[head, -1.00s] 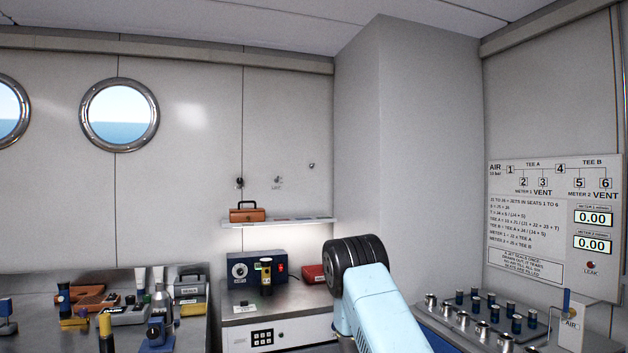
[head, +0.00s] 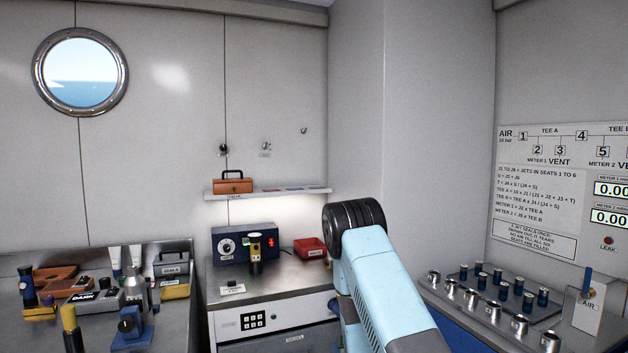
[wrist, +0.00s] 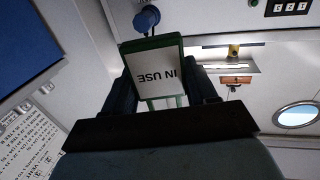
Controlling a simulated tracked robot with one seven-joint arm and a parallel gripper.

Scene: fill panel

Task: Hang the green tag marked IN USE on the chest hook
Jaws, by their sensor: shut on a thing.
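The IN USE tag (wrist: 157,72), a white plate with a green border, is in my gripper (wrist: 160,88) in the wrist view. The dark fingers are shut on it from both sides, and its lettering reads upside down. A round blue knob (wrist: 147,18) shows just beyond the tag; I cannot tell whether they touch. Small wall hooks or knobs (head: 266,146) show above the shelf; I cannot tell which hook is the chest hook. My gripper and the tag are hidden in the head view.
A shelf (head: 270,193) holds an orange case (head: 233,182). A dark instrument box (head: 230,245), a yellow-banded tool (head: 256,253) and a red bin (head: 311,248) stand on the cabinet. A cluttered bench (head: 182,314) is left; a jet panel (head: 462,302) and AIR box (head: 590,308) are right.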

